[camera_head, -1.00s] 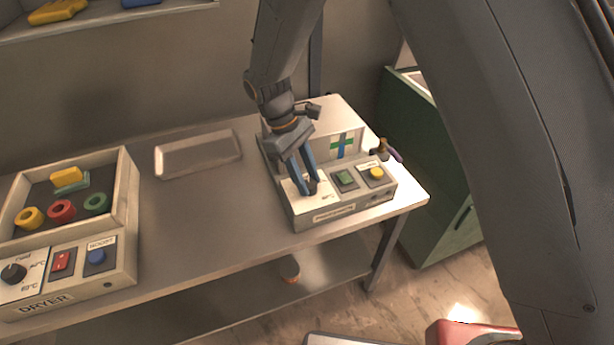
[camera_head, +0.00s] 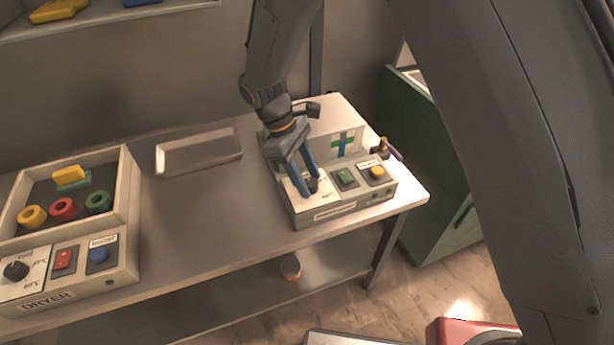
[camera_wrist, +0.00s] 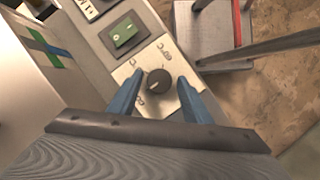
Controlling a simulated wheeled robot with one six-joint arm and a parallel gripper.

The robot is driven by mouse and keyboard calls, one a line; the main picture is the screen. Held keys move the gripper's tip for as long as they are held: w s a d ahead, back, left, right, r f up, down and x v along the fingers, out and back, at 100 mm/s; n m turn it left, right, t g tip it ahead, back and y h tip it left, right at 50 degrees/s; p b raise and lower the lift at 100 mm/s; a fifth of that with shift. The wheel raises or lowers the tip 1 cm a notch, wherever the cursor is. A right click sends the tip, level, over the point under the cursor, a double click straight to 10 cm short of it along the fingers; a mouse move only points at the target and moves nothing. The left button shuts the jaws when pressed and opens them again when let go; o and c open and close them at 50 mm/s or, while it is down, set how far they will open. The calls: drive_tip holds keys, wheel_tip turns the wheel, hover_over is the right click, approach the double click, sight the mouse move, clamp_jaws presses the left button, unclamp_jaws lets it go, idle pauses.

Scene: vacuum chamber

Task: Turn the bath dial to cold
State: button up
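The bath dial (camera_wrist: 158,81) is a small dark round knob on a pale plate with temperature marks, at the left of the bath unit's front panel (camera_head: 337,211). My gripper (camera_head: 309,188) points down at this plate, and its blue fingers partly hide the dial in the head view. In the wrist view my gripper (camera_wrist: 160,80) is open, with one finger on each side of the dial and gaps between them and the knob. I cannot tell whether the fingertips touch the plate.
Right of the dial are a green switch (camera_head: 345,178) and a yellow button (camera_head: 377,172). A dryer unit (camera_head: 128,262) and an empty tray (camera_head: 199,152) are to the left. A green cabinet (camera_head: 425,180) stands right.

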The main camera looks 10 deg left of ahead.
drive_tip(key=shift+o, duration=0.3)
drive_tip(key=shift+r, duration=0.1)
drive_tip(key=b+v, duration=0.2)
drive_tip(key=v, duration=0.5)
drive_tip(key=shift+a+r, duration=0.2)
drive_tip(key=shift+r, duration=0.1)
drive_tip(key=s+d+m+y, duration=0.1)
drive_tip(key=s+d+m, duration=0.2)
drive_tip(key=d, duration=0.7)
drive_tip(key=s+d+r+m+t+y, duration=0.1)
drive_tip(key=s+d+m+y, duration=0.1)
drive_tip(key=d+m, duration=0.5)
drive_tip(key=s+d+m+t+y, duration=0.1)
drive_tip(key=s+d+m, duration=0.3)
drive_tip(key=d, duration=1.1)
drive_tip(key=shift+s+r+m, duration=0.35)
drive_tip(key=shift+s+m, duration=0.05)
drive_tip(key=shift+m, duration=0.3)
